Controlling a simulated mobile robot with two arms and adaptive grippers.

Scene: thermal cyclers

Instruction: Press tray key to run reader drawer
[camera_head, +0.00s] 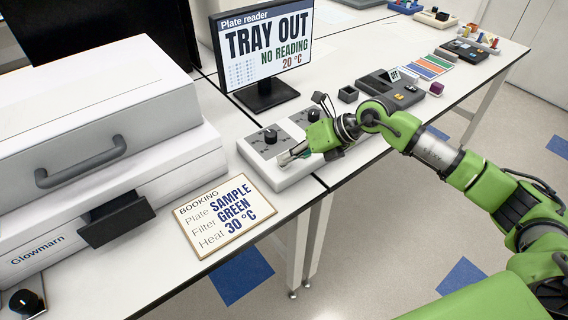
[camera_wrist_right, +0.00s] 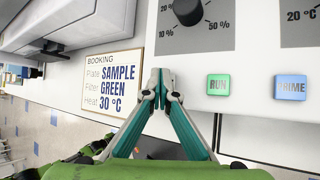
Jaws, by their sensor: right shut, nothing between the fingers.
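The plate reader (camera_head: 95,110) is a big white box marked Glowmarn on the left, its lid down. A dark tray (camera_head: 115,218) sticks out of its front. The screen (camera_head: 265,45) reads TRAY OUT, NO READING, 20 °C. No key labelled tray is readable. My right gripper (camera_head: 287,157) is shut and empty over the front of a white control panel (camera_head: 272,182). The wrist view shows its closed fingertips (camera_wrist_right: 162,78) left of a green RUN key (camera_wrist_right: 218,87); a blue PRIME key (camera_wrist_right: 291,88) is further right. Contact cannot be told. My left gripper is out of view.
A booking card (camera_head: 225,215) reads Plate SAMPLE, Filter GREEN, Heat 30 °C. The panel has a black knob (camera_head: 270,135) with a percent scale. A dark device (camera_head: 390,90), a purple cube (camera_head: 437,88) and colored strips (camera_head: 430,67) stand further right. A dark knob (camera_head: 25,300) is at bottom left.

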